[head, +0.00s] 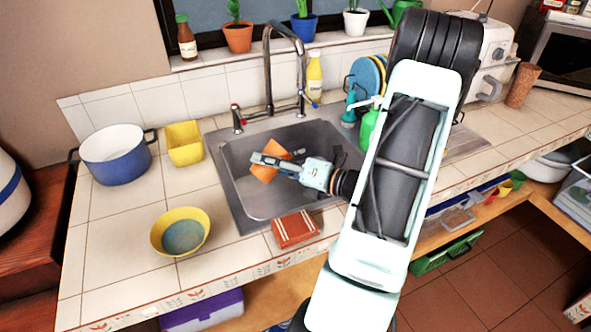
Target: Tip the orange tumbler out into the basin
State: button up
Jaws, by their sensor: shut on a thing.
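The orange tumbler (265,174) is held over the steel basin (235,200) in the head view. My gripper (272,161) is shut on the tumbler. Its fingers cross the tumbler's middle and hide part of it. The tumbler looks tilted, with its upper right part and lower left part showing on either side of the fingers. I cannot tell which way its mouth faces, or whether anything is in it or coming out.
A tap (268,75) stands behind the basin, with a yellow bottle (314,75) and a green bottle (368,130) nearby. A blue pot (115,160), yellow box (184,145) and yellow bowl (160,235) stand left. A folded red cloth (296,230) lies in front.

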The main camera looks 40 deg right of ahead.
jog(key=shift+f, duration=0.15)
jog(key=shift+f+m+b, duration=0.2)
jog(key=shift+m+b, duration=0.35)
jog(key=shift+m, duration=0.05)
jog(key=shift+d+r+m+t+y, duration=0.1)
jog(key=shift+r+m+t+y, duration=0.2)
jog(key=shift+r+m+t, duration=0.15)
jog(key=shift+r+m, duration=0.1)
jog(key=shift+m, duration=0.35)
jog(key=shift+d+r+m+p, duration=0.2)
jog(key=shift+d+m+p, duration=0.15)
jog(key=shift+p, duration=0.15)
jog(key=shift+d+r+t, duration=0.15)
jog(key=shift+t, duration=0.1)
jog(key=shift+d+r+m+y+p, duration=0.2)
jog(key=shift+d+m+y+p, duration=0.1)
jog(key=shift+m+p, duration=0.5)
